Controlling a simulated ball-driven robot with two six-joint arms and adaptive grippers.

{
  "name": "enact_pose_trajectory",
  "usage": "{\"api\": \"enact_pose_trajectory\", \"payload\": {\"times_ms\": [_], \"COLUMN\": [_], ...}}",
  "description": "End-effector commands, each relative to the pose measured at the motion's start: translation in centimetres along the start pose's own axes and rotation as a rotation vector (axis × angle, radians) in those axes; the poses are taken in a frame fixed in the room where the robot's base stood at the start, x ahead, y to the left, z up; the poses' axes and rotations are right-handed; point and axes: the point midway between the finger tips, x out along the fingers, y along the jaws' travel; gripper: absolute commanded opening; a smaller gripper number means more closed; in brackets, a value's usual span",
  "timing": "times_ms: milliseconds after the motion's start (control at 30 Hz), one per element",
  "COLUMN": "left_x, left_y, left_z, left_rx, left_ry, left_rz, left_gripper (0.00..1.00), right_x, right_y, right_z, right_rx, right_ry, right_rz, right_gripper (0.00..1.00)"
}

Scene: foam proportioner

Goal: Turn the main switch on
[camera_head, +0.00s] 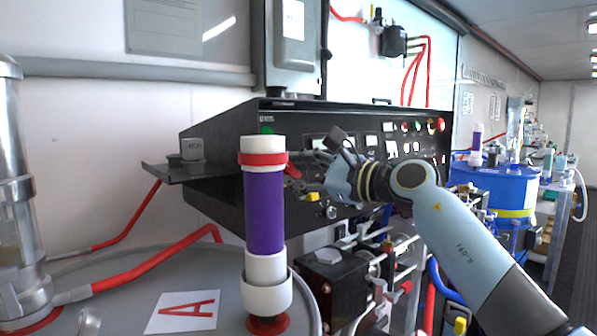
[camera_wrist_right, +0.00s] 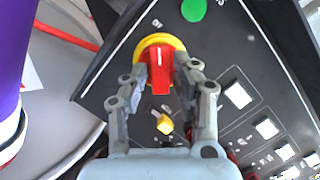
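The main switch (camera_wrist_right: 160,80) is a red rotary handle on a round yellow base, on the black control panel. In the wrist view its handle points down the picture, with a white line on it. In the head view a small red part of the switch (camera_head: 292,171) shows beside the purple cylinder. My right gripper (camera_wrist_right: 160,72) is open, with one finger on each side of the red handle and visible gaps to it. Whether a fingertip touches the yellow base cannot be told. In the head view the right gripper (camera_head: 312,160) reaches left along the panel front. My left gripper is not in view.
A purple and white cylinder (camera_head: 264,210) stands close in front of the panel's left part. The control panel (camera_head: 225,165) carries buttons, a green dot (camera_wrist_right: 194,9) and a small yellow knob (camera_wrist_right: 165,124). Pipes and valves sit below. A grey drum top (camera_head: 130,290) fills the lower left.

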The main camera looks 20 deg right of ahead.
Motion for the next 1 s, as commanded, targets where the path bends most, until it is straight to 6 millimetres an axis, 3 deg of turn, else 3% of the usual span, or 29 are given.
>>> {"api": "enact_pose_trajectory", "payload": {"times_ms": [33,200,633,1000], "left_x": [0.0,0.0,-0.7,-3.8], "left_y": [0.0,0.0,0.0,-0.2], "left_z": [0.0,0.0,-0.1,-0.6], "left_rx": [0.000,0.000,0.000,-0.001], "left_ry": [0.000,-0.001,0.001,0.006], "left_rz": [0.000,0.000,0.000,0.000], "left_gripper": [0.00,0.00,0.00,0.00], "right_x": [0.0,0.0,0.0,0.0], "right_y": [0.0,0.0,0.0,0.0], "right_z": [0.0,0.0,0.1,0.3], "right_rx": [0.000,0.000,0.058,0.329], "right_ry": [0.000,0.000,0.000,0.002], "right_rz": [0.000,0.000,-0.014,-0.082], "right_gripper": [0.20,0.00,0.00,0.00]}}
